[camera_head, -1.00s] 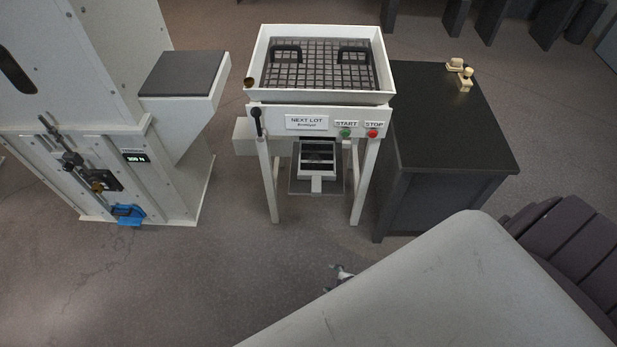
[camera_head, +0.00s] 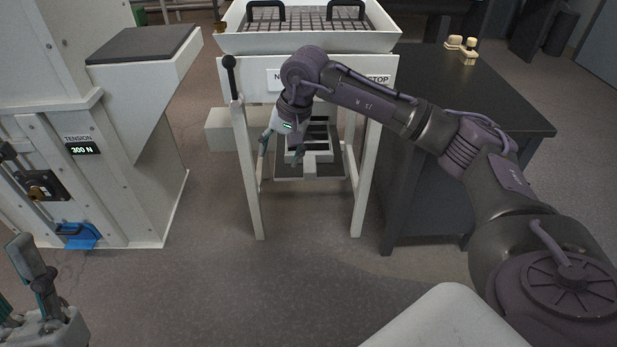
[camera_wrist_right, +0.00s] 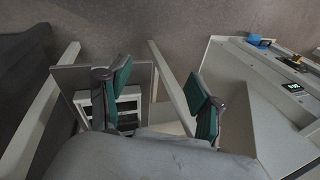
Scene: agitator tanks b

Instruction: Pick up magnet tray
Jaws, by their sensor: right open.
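The magnet tray (camera_head: 318,152), a white frame with dark bars and a short front handle, sits low between the legs of the white stand, on a grey shelf (camera_head: 312,177). My right gripper (camera_head: 281,148) is open and empty in front of the tray's left side, and it hides part of the tray. In the right wrist view, the tray (camera_wrist_right: 130,97) shows partly behind the left finger of the open gripper (camera_wrist_right: 160,88). I cannot tell whether the fingers touch it. My left gripper (camera_head: 28,290) is at the lower left, partly cut off.
The white stand (camera_head: 245,170) has a lever (camera_head: 231,75) and a grid-topped hopper (camera_head: 310,40) above the tray. My right arm crosses its front. A dark cabinet (camera_head: 420,180) stands to the right, and a white machine (camera_head: 130,150) to the left. The floor in front is clear.

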